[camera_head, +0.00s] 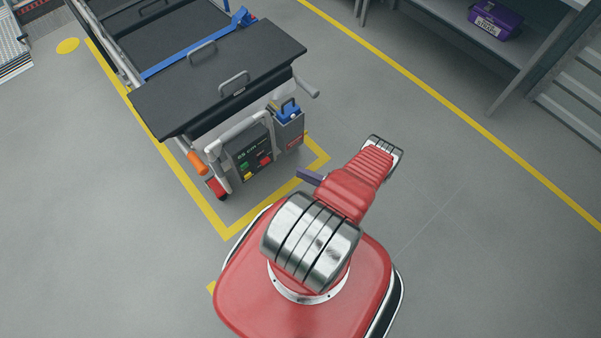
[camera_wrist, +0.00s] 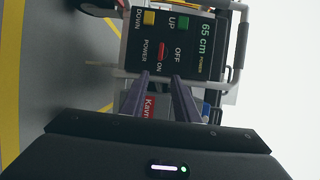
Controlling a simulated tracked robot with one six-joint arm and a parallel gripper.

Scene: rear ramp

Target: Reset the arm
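My red arm (camera_head: 355,185) reaches forward from my base in the head view. Part of my gripper (camera_head: 310,177) shows as a dark purple piece left of the arm, close to the cart's lower end. In the wrist view, the two purple fingers of my gripper (camera_wrist: 160,75) stand apart with nothing between their tips. They point at a dark control panel (camera_wrist: 188,47) with a green UP button (camera_wrist: 183,22), a yellow DOWN button (camera_wrist: 149,17) and a red power switch (camera_wrist: 161,50). The panel (camera_head: 250,150) also shows in the head view. Whether the fingertips touch it I cannot tell.
The black ramp cart (camera_head: 215,85) with handles and a blue bar stands at upper left. A blue-topped box (camera_head: 288,125) sits beside the panel. Yellow lines (camera_head: 215,220) mark the floor. A shelf (camera_head: 470,35) holds a purple box (camera_head: 495,20). Open floor lies right.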

